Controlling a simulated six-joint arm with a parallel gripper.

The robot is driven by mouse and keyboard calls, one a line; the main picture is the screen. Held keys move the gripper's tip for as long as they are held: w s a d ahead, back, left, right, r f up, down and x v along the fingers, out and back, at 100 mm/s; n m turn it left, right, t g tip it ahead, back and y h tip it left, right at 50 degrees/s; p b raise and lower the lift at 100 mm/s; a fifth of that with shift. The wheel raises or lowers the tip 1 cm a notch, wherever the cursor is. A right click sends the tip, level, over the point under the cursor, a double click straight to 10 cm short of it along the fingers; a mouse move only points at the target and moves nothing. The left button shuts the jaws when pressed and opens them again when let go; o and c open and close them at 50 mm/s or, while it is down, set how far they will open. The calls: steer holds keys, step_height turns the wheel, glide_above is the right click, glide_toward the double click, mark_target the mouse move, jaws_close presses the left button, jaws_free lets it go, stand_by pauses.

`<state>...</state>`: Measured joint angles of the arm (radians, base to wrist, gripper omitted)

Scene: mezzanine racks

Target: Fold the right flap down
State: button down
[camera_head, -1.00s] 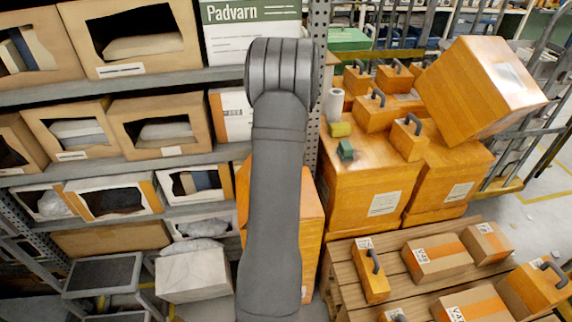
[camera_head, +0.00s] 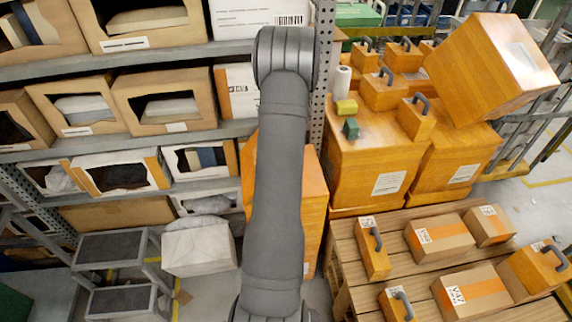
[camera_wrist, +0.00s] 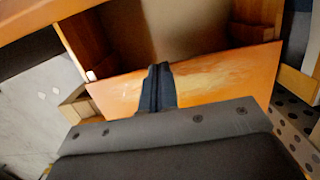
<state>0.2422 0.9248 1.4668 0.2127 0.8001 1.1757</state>
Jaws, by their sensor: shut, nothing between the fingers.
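In the wrist view an orange flap (camera_wrist: 215,80) stretches across the middle, at the opening of a box with a brown interior (camera_wrist: 190,30). Which side of the box this flap belongs to I cannot tell. My gripper (camera_wrist: 158,72) has its two dark fingers together, with nothing between them. The fingers overlap the flap in the picture; whether they touch it I cannot tell. In the head view my arm covers the middle and my gripper is out of sight. Part of an orange box (camera_head: 314,205) shows behind the arm.
Shelves with open cardboard boxes (camera_head: 165,100) stand at the left, with a grey step stool (camera_head: 108,248) below. At the right, orange boxes (camera_head: 378,165) stand stacked behind a wooden pallet (camera_head: 345,250) bearing several parcels. A tilted orange box (camera_head: 480,65) lies on the stack.

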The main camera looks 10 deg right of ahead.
steer(key=shift+a+f, duration=0.1)
steer(key=shift+f, duration=0.25)
step_height(320, 180, up, 14)
steer(key=shift+r, duration=0.15)
stand_by(0.3)
step_height(320, 180, down, 14)
steer(key=shift+f, duration=0.1)
stand_by(0.7)
